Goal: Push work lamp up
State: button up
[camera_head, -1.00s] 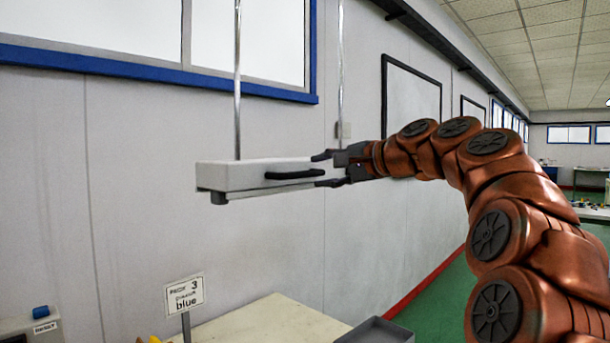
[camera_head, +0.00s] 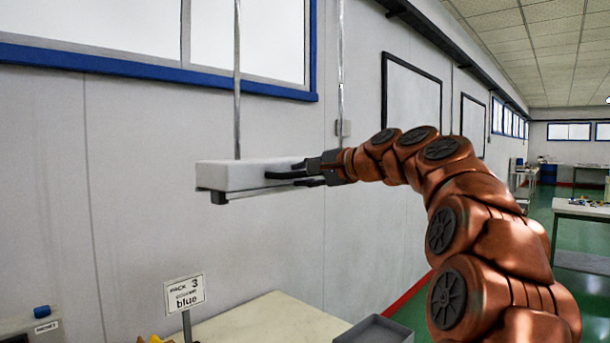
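The work lamp (camera_head: 232,176) is a long pale grey box hung from two thin metal rods in front of the wall. A black bar handle (camera_head: 283,175) runs along its near side. My gripper (camera_head: 303,174) comes in from the right at the handle's right end. Its two dark fingers stand apart, one above and one below the handle. I cannot tell whether they touch it. The lamp's right end is partly hidden behind my gripper.
A small blue item (camera_head: 41,311) sits at the lower left. The wall is close behind the lamp. Open green floor lies to the right.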

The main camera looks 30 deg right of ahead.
grip_shut()
jog(key=shift+r, duration=0.1)
notch_tip(320, 180, up, 14)
jog(key=p, duration=1.1)
jog(key=shift+p, duration=0.35)
jog(key=shift+o, duration=0.7)
grip_release()
jog(key=shift+o, duration=1.4)
jog(key=shift+f, duration=0.25)
jog(key=shift+s, duration=0.1)
